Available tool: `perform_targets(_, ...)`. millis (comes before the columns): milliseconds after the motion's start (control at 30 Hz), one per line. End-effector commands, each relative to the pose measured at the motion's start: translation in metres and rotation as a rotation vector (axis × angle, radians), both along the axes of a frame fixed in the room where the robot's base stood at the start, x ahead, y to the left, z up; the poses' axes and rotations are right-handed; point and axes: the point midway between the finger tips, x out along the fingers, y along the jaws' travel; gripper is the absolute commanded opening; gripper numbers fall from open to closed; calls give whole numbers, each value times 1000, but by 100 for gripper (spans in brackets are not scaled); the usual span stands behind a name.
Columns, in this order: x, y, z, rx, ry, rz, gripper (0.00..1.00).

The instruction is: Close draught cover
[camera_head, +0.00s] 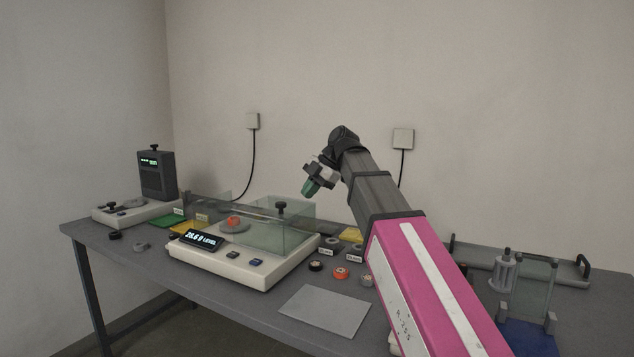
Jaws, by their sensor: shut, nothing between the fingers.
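The draught cover (262,238) is a clear box with a black knob (281,206) on top. It sits over the right part of the white balance (222,262). An orange cable sample (234,221) rests at the left of the balance, on or near its pan, and looks outside the cover's left side. My gripper (309,190) is shut and empty, its green fingers pointing down and left. It appears above and to the right of the knob, apart from it; the depth between them is hard to judge.
The balance display (199,238) is lit and shows LEVEL. Several cable coils, including an orange one (340,272), lie right of the balance, near a grey mat (325,310). A second instrument (157,177) stands at the left. A fixture (505,272) stands at the right.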

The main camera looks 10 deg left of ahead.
Motion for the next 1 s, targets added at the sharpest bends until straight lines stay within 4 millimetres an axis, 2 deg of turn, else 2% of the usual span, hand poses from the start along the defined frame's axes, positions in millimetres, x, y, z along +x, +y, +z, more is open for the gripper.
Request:
perform_targets(200,-4,23,-35,-2,1,1,0)
perform_targets(300,8,38,-34,-1,-1,2,0)
perform_targets(500,17,52,-37,-1,-1,1,0)
perform_targets(1000,19,57,-37,-1,-1,0,0)
